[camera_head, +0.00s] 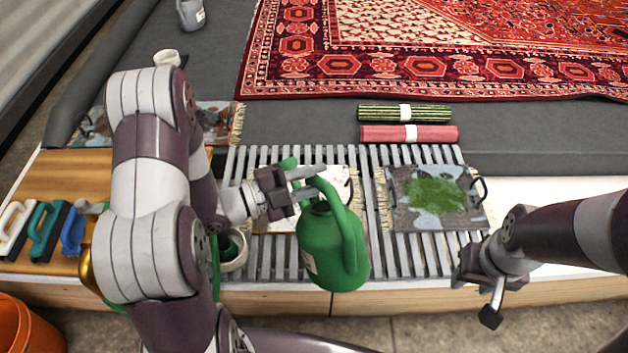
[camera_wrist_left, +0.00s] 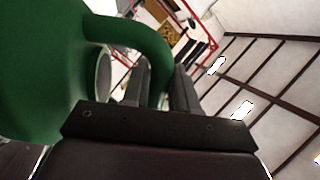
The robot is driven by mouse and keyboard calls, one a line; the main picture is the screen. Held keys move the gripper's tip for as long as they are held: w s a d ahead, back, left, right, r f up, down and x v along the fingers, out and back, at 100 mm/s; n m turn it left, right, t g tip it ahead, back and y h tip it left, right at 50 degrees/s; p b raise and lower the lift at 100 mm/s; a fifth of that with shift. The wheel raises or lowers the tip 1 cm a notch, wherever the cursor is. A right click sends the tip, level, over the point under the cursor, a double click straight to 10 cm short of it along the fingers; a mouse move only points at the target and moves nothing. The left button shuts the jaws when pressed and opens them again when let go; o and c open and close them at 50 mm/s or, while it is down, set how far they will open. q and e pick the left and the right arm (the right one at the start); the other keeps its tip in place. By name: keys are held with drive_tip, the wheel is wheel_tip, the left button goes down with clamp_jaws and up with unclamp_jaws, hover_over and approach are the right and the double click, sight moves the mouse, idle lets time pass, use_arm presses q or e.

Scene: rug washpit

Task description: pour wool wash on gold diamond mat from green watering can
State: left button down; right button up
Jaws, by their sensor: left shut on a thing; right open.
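The green watering can (camera_head: 330,250) hangs over the front of the slatted grate in the head view. My left gripper (camera_head: 307,184) is shut on its handle. In the left wrist view, the can (camera_wrist_left: 40,70) fills the left side and its handle passes between the fingers. A pale, dirty mat (camera_head: 277,220) lies behind the can, partly hidden by it. A grey-blue mat (camera_head: 405,215) with a green patch lies to the right. I cannot make out a gold diamond on either mat. My right gripper (camera_head: 480,290) is open and empty at the front edge.
Brushes (camera_head: 45,230) lie on a wooden board at the left. An orange bucket (camera_head: 25,325) stands on the floor at front left. Two rolled textiles (camera_head: 410,133) and a large red rug (camera_head: 400,65) lie behind the slatted grate (camera_head: 363,220). Another mat (camera_head: 215,122) lies behind my left arm.

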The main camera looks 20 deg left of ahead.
use_arm(q)
drive_tip(key=m+b, duration=0.2)
drive_tip(key=m, duration=0.1)
drive_tip(key=r+m+b, duration=0.1)
drive_tip(key=m+b, duration=0.1)
drive_tip(key=shift+m, duration=0.4)
drive_tip(key=shift+r+m+b, duration=0.15)
drive_tip(key=shift+m+b, duration=0.15)
drive_tip(key=shift+m, duration=0.1)
drive_tip(key=shift+r, duration=0.2)
drive_tip(key=shift+w, duration=0.15)
